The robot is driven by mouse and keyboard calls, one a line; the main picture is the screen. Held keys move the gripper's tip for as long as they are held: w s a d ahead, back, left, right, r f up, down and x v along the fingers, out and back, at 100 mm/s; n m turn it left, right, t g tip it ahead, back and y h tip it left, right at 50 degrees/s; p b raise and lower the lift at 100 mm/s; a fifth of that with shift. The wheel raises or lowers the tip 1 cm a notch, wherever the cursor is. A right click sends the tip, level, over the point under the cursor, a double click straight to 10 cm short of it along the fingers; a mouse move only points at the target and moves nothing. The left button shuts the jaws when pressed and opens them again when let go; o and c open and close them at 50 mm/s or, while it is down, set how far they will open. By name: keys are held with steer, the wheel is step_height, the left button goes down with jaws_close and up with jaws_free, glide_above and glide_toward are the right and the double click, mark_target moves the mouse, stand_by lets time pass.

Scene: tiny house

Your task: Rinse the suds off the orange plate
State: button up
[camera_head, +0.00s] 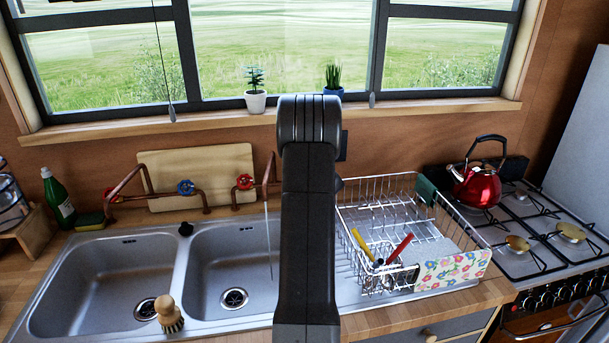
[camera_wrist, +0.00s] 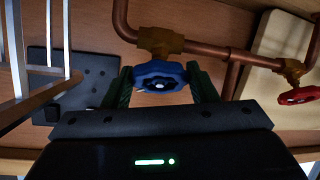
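No orange plate shows in either view; my arm hides part of the right basin in the head view. In the wrist view, my gripper (camera_wrist: 161,84) has its two dark green fingers on either side of a blue tap knob (camera_wrist: 160,72), apparently touching it. My arm hides this knob and the gripper in the head view. A thin pale line, apparently water, drops from the right copper tap (camera_head: 269,168) into the right sink basin (camera_head: 215,270). The left basin (camera_head: 90,290) looks empty. No suds are visible.
A wire dish rack (camera_head: 385,185) with utensils and a floral cloth (camera_head: 452,269) stands right of the basins. A red kettle (camera_head: 478,187) is on the stove. A dish brush (camera_head: 169,314), green bottle (camera_head: 58,198) and cutting board (camera_head: 205,165) are around the sink.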

steer(key=o, duration=0.3)
step_height(320, 180, up, 10)
steer(key=shift+p, duration=0.55)
step_height(320, 180, down, 10)
steer(key=shift+f+b, duration=0.15)
steer(key=shift+b, duration=0.4)
steer(key=shift+w+f+b, duration=0.1)
steer(key=shift+b, duration=0.4)
steer(key=shift+r+m+t+h+b, duration=0.25)
steer(key=shift+m+h+b, duration=0.2)
steer(key=shift+m, duration=0.35)
